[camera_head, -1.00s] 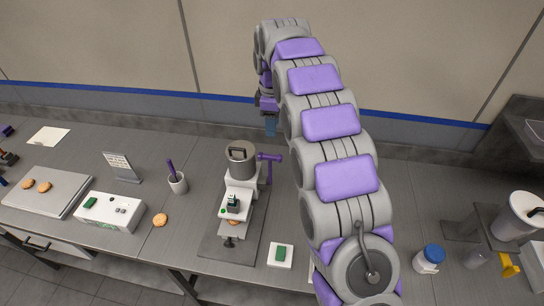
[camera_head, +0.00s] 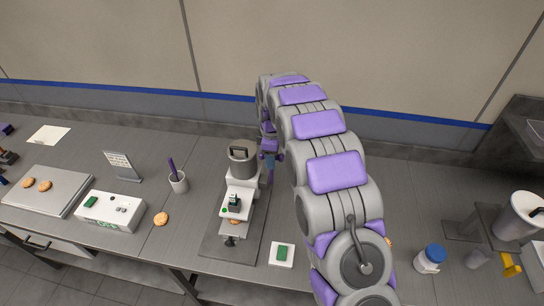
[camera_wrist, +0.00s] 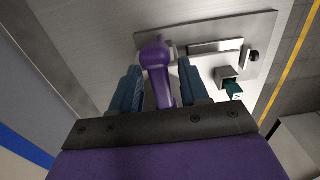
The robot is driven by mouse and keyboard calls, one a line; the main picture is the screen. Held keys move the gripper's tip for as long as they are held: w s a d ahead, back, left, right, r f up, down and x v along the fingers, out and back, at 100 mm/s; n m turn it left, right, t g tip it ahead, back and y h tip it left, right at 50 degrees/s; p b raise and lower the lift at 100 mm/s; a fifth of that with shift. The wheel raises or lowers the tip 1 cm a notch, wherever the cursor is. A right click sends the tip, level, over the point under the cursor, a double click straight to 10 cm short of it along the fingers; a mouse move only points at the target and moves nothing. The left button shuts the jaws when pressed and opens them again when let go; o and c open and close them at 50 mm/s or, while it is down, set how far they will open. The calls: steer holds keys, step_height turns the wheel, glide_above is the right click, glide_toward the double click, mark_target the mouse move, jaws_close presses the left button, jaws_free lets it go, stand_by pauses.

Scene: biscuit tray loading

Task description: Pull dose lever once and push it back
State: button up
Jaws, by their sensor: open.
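The dosing machine (camera_head: 238,191) stands on a dark base plate on the bench, with a grey hopper (camera_head: 241,162) on top. Its purple dose lever (camera_wrist: 155,58) shows in the wrist view, its round knob end and shaft between my two fingers. My gripper (camera_wrist: 160,82) is open, one blue-grey finger on each side of the lever, with a gap visible on the left. Whether the right finger touches the lever I cannot tell. In the head view my gripper (camera_head: 269,163) is at the machine's right side and hides most of the lever.
A biscuit (camera_head: 161,219) lies on the bench left of the machine, near a white control box (camera_head: 108,212) and a pen cup (camera_head: 178,183). A white pad with a green button (camera_head: 282,254) is at the front right. A blue-lidded jar (camera_head: 430,258) stands further right.

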steer(key=shift+a, duration=0.35)
steer(key=shift+c, duration=0.2)
steer(key=shift+d, duration=0.25)
jaws_close()
